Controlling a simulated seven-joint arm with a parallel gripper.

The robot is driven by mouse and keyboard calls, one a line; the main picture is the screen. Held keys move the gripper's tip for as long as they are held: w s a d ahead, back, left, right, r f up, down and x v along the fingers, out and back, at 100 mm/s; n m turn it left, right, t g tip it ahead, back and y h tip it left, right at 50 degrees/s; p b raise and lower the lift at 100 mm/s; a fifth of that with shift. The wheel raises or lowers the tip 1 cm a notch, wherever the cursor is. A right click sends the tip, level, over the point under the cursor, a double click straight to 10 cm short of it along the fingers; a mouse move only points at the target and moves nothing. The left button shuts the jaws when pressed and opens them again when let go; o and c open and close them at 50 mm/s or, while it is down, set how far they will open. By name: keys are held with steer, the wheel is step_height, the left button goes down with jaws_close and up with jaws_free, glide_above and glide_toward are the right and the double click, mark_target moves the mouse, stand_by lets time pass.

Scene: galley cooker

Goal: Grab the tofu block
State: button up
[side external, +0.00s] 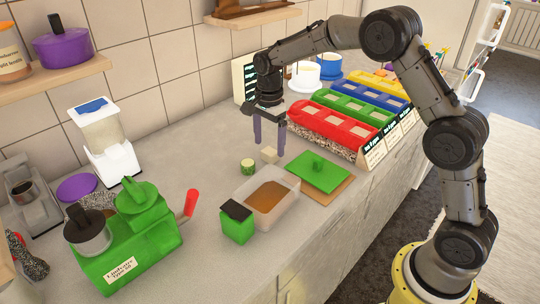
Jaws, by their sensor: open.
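The tofu block (269,155) looks like a small pale beige cube on the grey counter, behind the clear tub. My gripper (269,142) points down with two purple-grey fingers. It is open and empty, with its fingertips close to the block in the picture. I cannot tell the exact height of the fingertips above the counter or whether they line up with the block.
A green cylindrical piece (247,166) stands left of the block. Coloured bins (335,124) stand right; a green machine (130,250) is left.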

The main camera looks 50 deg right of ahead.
mark_target(270, 151)
steer(key=shift+f, duration=1.55)
steer(key=c, duration=1.4)
